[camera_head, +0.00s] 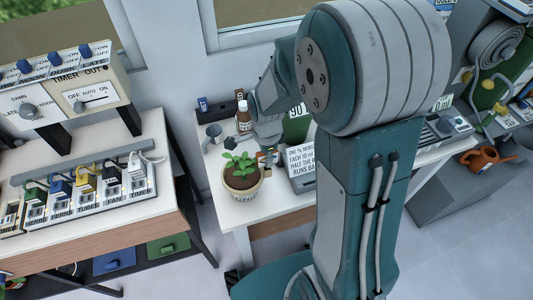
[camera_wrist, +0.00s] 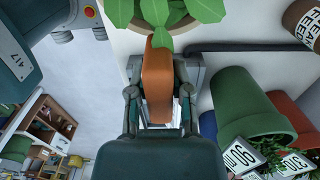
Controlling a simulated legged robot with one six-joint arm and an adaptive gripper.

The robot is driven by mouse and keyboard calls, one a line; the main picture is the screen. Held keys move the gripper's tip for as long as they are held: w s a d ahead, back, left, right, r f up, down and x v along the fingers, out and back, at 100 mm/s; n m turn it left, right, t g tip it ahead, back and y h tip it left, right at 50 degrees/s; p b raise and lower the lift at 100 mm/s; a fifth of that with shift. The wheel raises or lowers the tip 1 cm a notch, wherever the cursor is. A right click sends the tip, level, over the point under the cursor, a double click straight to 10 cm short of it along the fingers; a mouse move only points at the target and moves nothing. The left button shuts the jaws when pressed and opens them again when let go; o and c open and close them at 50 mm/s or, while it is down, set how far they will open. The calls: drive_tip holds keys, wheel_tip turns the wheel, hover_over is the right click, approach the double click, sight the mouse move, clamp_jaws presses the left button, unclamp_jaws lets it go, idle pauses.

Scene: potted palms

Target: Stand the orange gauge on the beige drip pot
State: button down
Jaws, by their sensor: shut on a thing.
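The orange gauge (camera_wrist: 158,82) is a rounded block held upright in the wrist view between the two fingers of my gripper (camera_wrist: 160,92). My gripper is shut on it. The beige drip pot (camera_head: 243,194) stands on the white table in the head view, with dark soil and a leafy green plant in it. Its rim and leaves also show at the top of the wrist view. In the head view my gripper (camera_head: 268,156) is just right of the pot, close to its rim. The gauge's far end overlaps the leaves in the wrist view; I cannot tell whether it touches the pot.
A brown bottle (camera_head: 243,117) stands behind the pot. A grey box with printed text (camera_head: 301,170) is to its right. A green pot (camera_wrist: 245,105) lies or leans right of my gripper in the wrist view. The table front left of the pot is narrow.

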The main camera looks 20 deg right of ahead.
drive_tip(key=shift+f, duration=1.15)
drive_tip(key=shift+c, duration=2.3)
unclamp_jaws()
drive_tip(key=o, duration=0.5)
drive_tip(key=shift+c, duration=0.2)
drive_tip(key=shift+r, duration=4.05)
